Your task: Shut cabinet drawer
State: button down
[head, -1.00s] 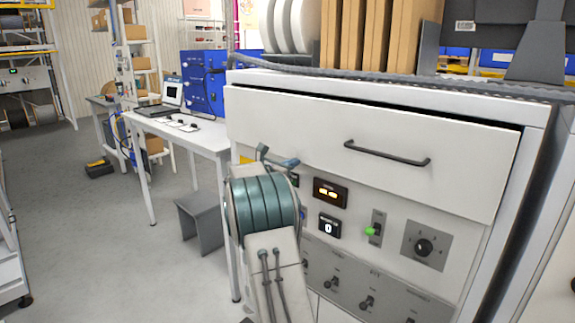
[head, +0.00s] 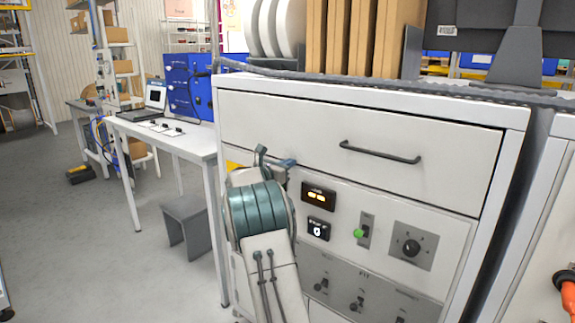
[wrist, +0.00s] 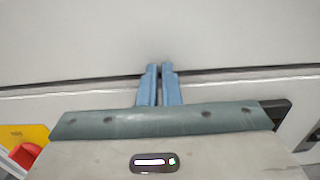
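The drawer (head: 300,130) is the wide white front at the top of the white cabinet (head: 515,150), with a dark bar handle (head: 380,152). Its front looks flush with the cabinet frame, with only a thin dark line around it. My gripper (head: 289,163) is at the drawer's lower edge, left of the handle. In the wrist view its two blue fingers (wrist: 160,68) are together, with nothing seen between them, and point at the seam under the drawer (wrist: 80,40). Whether the tips touch the front is unclear.
Below the drawer is a control panel with an amber display (head: 318,196), a green-tipped switch (head: 360,232) and a knob (head: 411,247). Brown boards (head: 350,35) stand on the cabinet. A white table (head: 165,138) and grey stool (head: 186,222) are at left. Open floor lies further left.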

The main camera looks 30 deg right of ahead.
jog(key=shift+s+d+r, duration=0.15)
jog(key=shift+r, duration=0.05)
jog(key=b+v, duration=0.3)
jog(key=v, duration=1.1)
jog(key=s+a+f+m+g+y, duration=0.1)
jog(key=s+a+f+m+y, duration=0.1)
jog(key=s+m+y, duration=0.3)
jog(key=s+a+f+m+g, duration=0.1)
jog(key=s+a+f+m, duration=0.15)
jog(key=s, duration=0.45)
jog(key=s+a+f+m+g+y, duration=0.1)
jog(key=s+a+f+m+y, duration=0.15)
jog(key=s, duration=0.45)
jog(key=s+a+f+m+y, duration=0.3)
jog(key=s+a+m+y, duration=0.2)
jog(key=s+a, duration=0.3)
jog(key=s+a+f+m+y, duration=0.4)
jog(key=s+a+m, duration=0.2)
jog(key=s+a, duration=0.2)
jog(key=shift+s+a+f+m+y, duration=0.2)
jog(key=shift+s+m+y, duration=0.2)
jog(key=shift+s, duration=0.7)
jog(key=shift+d, duration=0.15)
